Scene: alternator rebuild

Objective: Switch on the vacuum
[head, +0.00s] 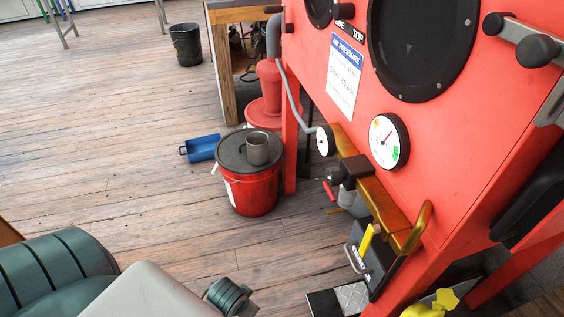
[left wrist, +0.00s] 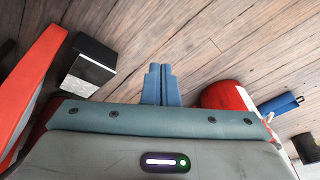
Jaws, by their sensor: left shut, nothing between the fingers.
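A red cone-topped canister (head: 268,84) stands behind the red cabinet's leg, with a thick grey hose rising from its top; it looks like the vacuum or its dust collector, but I cannot tell which. I cannot make out its switch. The cabinet partly hides it. My left arm comes in at the bottom left of the head view, with its fingers out of that picture. In the left wrist view my left gripper (left wrist: 161,84) has its two blue fingers together, empty, above the plank floor. My right gripper is not in view.
The red cabinet (head: 470,130) with gauges fills the right side. A black bin (head: 186,45) stands farther back. The left floor is clear.

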